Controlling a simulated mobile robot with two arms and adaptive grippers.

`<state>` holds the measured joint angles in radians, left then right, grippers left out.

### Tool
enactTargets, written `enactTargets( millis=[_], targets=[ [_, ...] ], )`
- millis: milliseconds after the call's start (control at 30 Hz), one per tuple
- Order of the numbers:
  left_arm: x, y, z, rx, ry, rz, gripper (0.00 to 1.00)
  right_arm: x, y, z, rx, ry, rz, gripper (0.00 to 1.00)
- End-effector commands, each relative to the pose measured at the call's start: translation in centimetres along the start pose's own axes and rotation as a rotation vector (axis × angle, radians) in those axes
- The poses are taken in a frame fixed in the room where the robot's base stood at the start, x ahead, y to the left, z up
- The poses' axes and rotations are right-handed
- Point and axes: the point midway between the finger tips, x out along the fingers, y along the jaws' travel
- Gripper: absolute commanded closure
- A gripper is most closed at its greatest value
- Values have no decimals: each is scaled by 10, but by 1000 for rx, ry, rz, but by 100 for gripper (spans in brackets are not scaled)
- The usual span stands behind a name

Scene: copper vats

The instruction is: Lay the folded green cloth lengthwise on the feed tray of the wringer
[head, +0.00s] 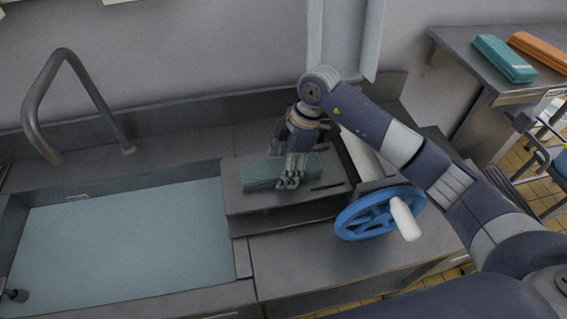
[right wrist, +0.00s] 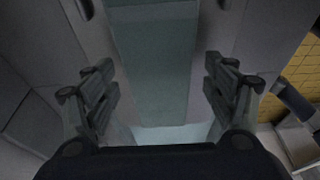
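The folded green cloth (head: 262,174) lies flat on the grey feed tray (head: 240,209) of the wringer, its long side running from the sink side toward the pale roller (head: 361,155). My right gripper (head: 289,182) is over the cloth and hides part of it. In the right wrist view the cloth (right wrist: 155,60) shows as a long strip between the spread fingers of my right gripper (right wrist: 160,90), with a gap on each side. That gripper is open and holds nothing. My left gripper is not in view.
The wringer's blue wheel (head: 366,214) with a white handle (head: 405,219) stands at the front right of the tray. A water-filled sink (head: 120,250) with a tap (head: 75,75) is on the left. A side table (head: 468,66) bears a teal item (head: 505,58) and an orange item (head: 540,50).

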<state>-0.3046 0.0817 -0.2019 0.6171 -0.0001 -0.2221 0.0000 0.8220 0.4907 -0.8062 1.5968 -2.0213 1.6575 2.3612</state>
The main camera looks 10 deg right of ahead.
Motion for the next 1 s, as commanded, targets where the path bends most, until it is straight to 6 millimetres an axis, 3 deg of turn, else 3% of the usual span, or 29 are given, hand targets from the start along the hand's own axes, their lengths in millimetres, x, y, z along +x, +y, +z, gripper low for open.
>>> enactTargets(
  millis=[367,800,1000],
  targets=[
    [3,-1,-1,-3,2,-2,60,-8,1,0,0,-1,3,22],
    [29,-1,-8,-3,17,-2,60,-95,1,0,-1,0,5,22],
    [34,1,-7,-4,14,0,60,-118,0,0,0,-1,2,22]
  ],
)
